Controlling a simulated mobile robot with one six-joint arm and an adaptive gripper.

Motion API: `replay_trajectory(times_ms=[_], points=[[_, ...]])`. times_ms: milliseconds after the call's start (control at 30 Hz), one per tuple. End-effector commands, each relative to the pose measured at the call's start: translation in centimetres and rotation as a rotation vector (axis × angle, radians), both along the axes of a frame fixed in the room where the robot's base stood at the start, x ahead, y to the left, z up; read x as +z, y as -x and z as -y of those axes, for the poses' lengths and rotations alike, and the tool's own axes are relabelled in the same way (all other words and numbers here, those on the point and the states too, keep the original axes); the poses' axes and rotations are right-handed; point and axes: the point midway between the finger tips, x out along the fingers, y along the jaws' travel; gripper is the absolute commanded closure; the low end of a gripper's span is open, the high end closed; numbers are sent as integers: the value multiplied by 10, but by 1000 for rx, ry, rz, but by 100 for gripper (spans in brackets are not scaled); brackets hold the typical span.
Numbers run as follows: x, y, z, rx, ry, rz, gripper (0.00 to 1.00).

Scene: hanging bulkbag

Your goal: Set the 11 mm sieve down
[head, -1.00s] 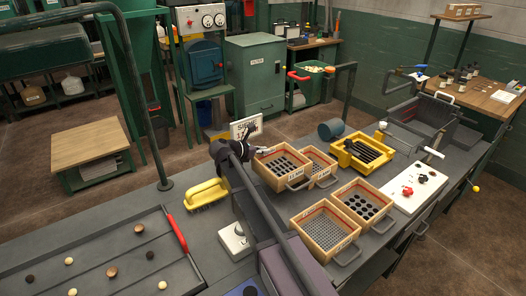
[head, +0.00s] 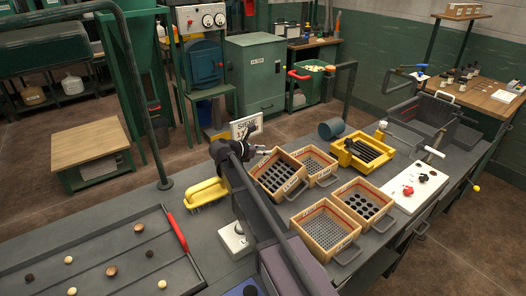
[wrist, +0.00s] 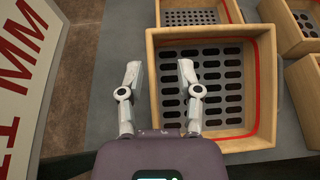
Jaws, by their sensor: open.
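The wooden sieve nearest my gripper, with a slotted dark plate, shows in the head view (head: 283,192) and in the wrist view (wrist: 265,95). It sits on the grey bench, its handle toward the front. Its front label is too small to read surely, so I cannot confirm it is the 11 mm one. My gripper (wrist: 159,75) is open at the sieve's left wall, one finger outside and one over the inside. In the head view my gripper (head: 262,151) is at its back left corner. Whether the fingers touch the wall is unclear.
A sieve with small holes (head: 318,180) stands close behind it; two more sieves (head: 325,252) (head: 385,206) stand to the right and front. A white sign (head: 246,126) stands behind. A yellow tray (head: 345,158) and yellow brush (head: 206,192) are nearby.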

Motion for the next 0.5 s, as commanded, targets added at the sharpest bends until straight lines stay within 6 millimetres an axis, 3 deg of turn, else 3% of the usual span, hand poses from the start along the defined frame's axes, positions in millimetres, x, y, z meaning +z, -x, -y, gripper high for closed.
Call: replay_trajectory(times_ms=[267,500], points=[[15,0,0,0,0,0,55],[30,21,-33,4,0,-1,55]])
